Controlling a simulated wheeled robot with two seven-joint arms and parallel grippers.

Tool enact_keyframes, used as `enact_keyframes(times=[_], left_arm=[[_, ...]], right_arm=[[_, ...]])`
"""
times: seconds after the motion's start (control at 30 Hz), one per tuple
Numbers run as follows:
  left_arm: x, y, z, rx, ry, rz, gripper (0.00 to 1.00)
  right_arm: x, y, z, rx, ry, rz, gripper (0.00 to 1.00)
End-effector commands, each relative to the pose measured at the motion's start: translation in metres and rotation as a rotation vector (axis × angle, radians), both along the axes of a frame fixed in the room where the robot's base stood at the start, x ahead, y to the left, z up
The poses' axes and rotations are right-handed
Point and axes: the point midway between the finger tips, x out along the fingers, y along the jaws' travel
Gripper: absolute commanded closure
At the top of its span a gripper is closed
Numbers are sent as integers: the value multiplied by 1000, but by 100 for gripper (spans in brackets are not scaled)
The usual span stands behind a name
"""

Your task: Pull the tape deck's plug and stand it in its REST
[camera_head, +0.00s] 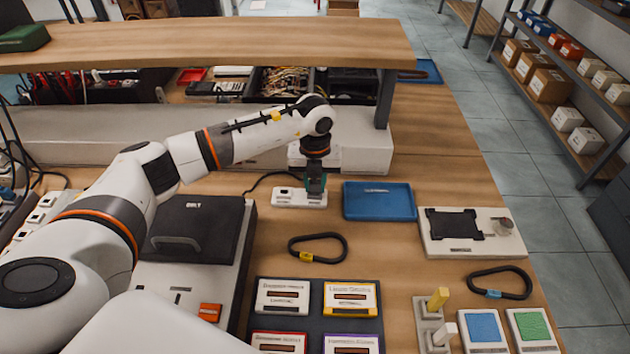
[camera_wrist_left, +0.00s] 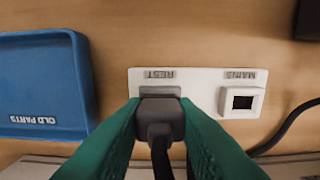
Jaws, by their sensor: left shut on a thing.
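My left gripper (camera_head: 316,190) is over the right end of a white socket block (camera_head: 287,199). In the left wrist view its green fingers (camera_wrist_left: 160,125) are shut on a dark grey plug (camera_wrist_left: 161,112), whose cord trails towards the camera. The plug is at the REST position of the block (camera_wrist_left: 195,80); whether it is fully seated or just above is hidden. The square MAINS socket (camera_wrist_left: 241,102) beside it is empty. A white machine with a black lid (camera_head: 195,228), perhaps the tape deck, stands front left of the block. My right gripper is not in view.
A blue OLD PARTS tray (camera_head: 379,201) lies just right of the block. A black loop (camera_head: 318,236) and several cassettes (camera_head: 283,297) lie nearer. A raised wooden shelf (camera_head: 200,42) stands behind. A black cable (camera_head: 262,181) runs left from the block.

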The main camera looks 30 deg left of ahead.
Motion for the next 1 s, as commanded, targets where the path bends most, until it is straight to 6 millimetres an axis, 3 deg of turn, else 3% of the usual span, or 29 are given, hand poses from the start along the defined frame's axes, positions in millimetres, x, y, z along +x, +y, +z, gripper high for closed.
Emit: enact_keyframes(times=[0.23,0.27,0.4,0.77,1.0], left_arm=[[0,0,0,0,0,0,94],[0,0,0,0,0,0,69],[0,0,0,0,0,0,49],[0,0,6,0,-1,0,49],[1,0,49,-1,-6,-1,49]], right_arm=[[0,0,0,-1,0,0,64],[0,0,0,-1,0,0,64],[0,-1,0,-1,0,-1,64],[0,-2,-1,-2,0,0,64],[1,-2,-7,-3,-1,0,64]])
